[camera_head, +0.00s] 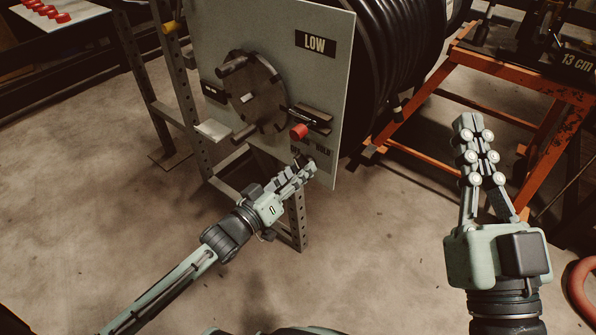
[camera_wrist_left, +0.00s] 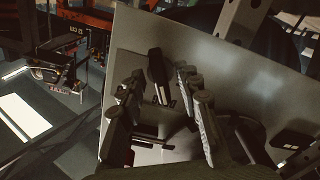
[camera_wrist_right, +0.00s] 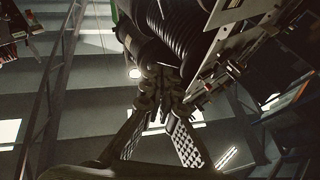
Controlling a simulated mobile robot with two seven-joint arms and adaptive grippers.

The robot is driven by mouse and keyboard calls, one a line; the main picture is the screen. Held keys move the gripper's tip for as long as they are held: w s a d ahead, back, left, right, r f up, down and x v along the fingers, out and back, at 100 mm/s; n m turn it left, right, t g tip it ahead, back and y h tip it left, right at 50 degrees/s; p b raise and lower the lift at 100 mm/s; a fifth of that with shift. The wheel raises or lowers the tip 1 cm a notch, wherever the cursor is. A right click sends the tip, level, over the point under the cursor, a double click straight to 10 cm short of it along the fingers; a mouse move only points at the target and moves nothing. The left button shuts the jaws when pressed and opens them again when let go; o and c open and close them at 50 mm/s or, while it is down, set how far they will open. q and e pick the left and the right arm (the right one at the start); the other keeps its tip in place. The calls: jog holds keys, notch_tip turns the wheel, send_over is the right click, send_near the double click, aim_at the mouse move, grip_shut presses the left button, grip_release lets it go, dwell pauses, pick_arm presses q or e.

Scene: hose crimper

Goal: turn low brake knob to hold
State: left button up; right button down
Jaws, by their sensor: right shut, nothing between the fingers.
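The upright grey panel (camera_head: 215,25) carries a LOW sign (camera_head: 315,43). Low on it are small OFF and HOLD markings (camera_head: 322,144), partly hard to read. My left gripper (camera_head: 308,167) is at the panel just below these markings, and its fingers hide most of what is there. In the left wrist view a black bar-shaped knob (camera_wrist_left: 156,70) shows between its two spread fingers (camera_wrist_left: 160,108). I cannot tell whether either finger touches it. My right gripper (camera_head: 475,135) is shut and empty, raised away from the panel at the right; its closed fingers also show in the right wrist view (camera_wrist_right: 160,85).
Above the left gripper, a red-tipped part (camera_head: 299,131) sticks out from the panel beside a dark handwheel (camera_head: 257,88) with handles. A black hose reel (camera_head: 395,50) stands behind. An orange bench frame (camera_head: 490,75) is at the right. The floor in front is clear.

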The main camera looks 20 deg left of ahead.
pick_arm(q)
grip_shut()
dwell(0.3)
